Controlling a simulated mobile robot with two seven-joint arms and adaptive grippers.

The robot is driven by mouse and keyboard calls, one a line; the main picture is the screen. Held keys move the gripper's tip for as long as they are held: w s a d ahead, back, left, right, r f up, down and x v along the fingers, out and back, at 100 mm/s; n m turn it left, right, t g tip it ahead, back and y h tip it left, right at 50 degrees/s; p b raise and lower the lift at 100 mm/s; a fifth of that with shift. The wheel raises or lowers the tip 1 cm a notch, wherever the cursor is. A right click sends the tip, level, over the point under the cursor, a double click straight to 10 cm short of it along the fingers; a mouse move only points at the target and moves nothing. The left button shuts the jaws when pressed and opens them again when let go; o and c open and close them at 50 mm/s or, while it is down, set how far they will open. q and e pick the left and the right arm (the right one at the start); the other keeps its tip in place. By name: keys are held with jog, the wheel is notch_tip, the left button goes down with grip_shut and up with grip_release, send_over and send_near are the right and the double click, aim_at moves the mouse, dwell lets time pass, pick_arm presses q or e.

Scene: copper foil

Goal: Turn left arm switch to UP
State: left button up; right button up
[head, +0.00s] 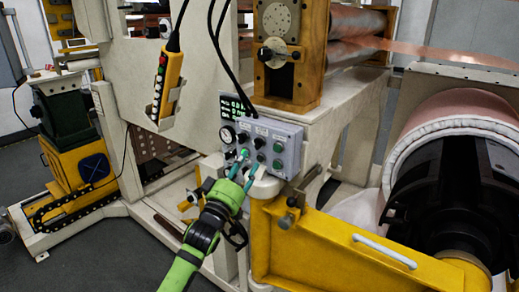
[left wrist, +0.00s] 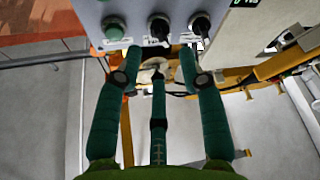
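The grey control box (head: 288,151) carries a dial gauge, black rotary switches and green buttons. Its labels are too small to read, so I cannot tell which one is the left arm switch. In the left wrist view, the panel (left wrist: 180,8) shows along the top edge with a green button (left wrist: 113,29), a middle black switch (left wrist: 158,29) and a right black switch (left wrist: 201,25). My left gripper (head: 246,165) is at the box's lower left. In the left wrist view its teal fingers (left wrist: 160,52) are spread with nothing between them, their tips close to the switches. Contact is unclear. My right gripper is not in view.
A yellow hand pendant (head: 166,88) hangs left of the box on a black cable. A yellow frame (head: 325,245) with a white handle is at the lower right, beside a large foil roll (head: 445,115). Black cables run down above the box.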

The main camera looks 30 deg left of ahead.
aim_at(256, 146)
pick_arm(q)
jog(key=x, duration=0.2)
jog(key=p+x, duration=0.1)
jog(key=shift+w+a+r+p, duration=0.1)
jog(key=shift+w+r+p, duration=0.2)
jog(key=shift+r, duration=0.05)
jog(key=p+x, duration=0.1)
jog(key=x, duration=0.1)
jog(key=shift+w+r, duration=0.15)
jog(key=shift+w, duration=0.5)
jog(key=shift+c, duration=0.8)
grip_shut()
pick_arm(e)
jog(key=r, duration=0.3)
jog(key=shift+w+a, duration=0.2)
